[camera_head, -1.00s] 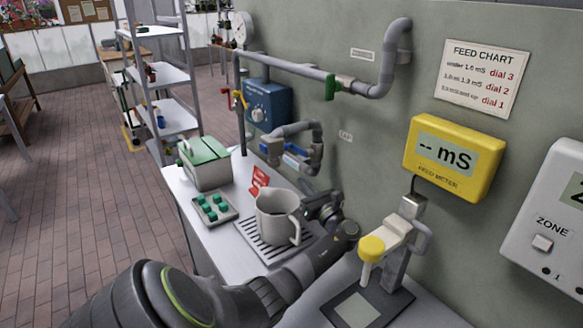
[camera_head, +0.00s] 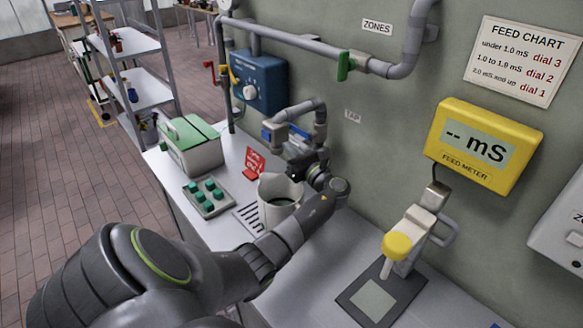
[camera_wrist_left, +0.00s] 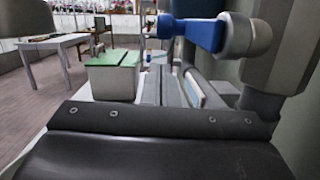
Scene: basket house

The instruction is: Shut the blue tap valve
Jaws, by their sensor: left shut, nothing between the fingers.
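The blue tap valve (camera_head: 268,134) is on a grey wall pipe above the counter in the head view, partly hidden by my gripper. In the left wrist view the blue handle (camera_wrist_left: 199,34) is close, at the top, joined to a pale pipe fitting. My left gripper (camera_head: 287,150) is shut and empty, right by the tap and above the mug; its fingertips are hard to make out. I cannot tell whether it touches the handle. A pale mug (camera_head: 272,188) with a dark interior stands below on a slotted drip tray (camera_head: 248,216). My right gripper is not in view.
A blue dial box (camera_head: 258,85) is on the wall. A yellow-capped probe stand (camera_head: 397,246) is at the right.

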